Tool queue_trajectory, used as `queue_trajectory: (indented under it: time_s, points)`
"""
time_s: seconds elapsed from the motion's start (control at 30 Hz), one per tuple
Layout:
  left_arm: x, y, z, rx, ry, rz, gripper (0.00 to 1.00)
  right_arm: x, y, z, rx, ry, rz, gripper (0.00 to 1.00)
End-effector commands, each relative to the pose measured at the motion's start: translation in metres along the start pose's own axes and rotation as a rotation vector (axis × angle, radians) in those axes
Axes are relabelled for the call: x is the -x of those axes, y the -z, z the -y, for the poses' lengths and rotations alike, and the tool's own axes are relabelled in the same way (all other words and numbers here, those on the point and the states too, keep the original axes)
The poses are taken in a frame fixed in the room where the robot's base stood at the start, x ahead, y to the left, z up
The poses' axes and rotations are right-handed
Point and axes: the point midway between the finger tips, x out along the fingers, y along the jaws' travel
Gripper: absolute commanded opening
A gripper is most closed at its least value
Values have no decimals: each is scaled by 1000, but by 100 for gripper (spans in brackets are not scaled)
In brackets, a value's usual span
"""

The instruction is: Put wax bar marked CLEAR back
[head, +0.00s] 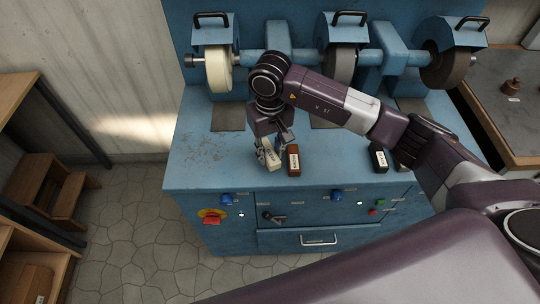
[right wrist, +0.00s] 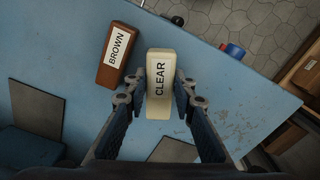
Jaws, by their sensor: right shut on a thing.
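The cream wax bar marked CLEAR (right wrist: 160,85) is between the fingers of my right gripper (right wrist: 160,100), its label facing the wrist camera. In the head view the bar (head: 271,159) is at the front of the blue machine top, left of the brown bar. My right gripper (head: 269,148) is shut on it. I cannot tell whether the bar touches the surface or is slightly above it. My left gripper is not in view.
The bar marked BROWN (head: 294,160) lies close beside it, apart from it in the right wrist view (right wrist: 118,56). A black bar (head: 379,158) sits further right. Polishing wheels (head: 219,70) stand behind. The blue top (head: 205,150) is clear on the left.

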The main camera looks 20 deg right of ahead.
Motion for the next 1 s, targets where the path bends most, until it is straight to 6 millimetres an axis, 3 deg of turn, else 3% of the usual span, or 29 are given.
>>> queue_trajectory:
  time_s: [0.2,0.63,0.67,0.7,0.8,1.0]
  points:
    - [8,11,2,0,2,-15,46,-26,-1,1,1,1,2,0]
    - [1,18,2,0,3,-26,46,-33,0,0,1,0,0,0]
    - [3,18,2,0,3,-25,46,-31,-1,0,1,0,1,27]
    - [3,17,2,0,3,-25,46,-31,-1,0,1,0,1,32]
    - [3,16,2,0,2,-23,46,-31,-1,0,1,0,1,41]
    - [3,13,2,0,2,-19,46,-31,-1,0,1,0,1,41]
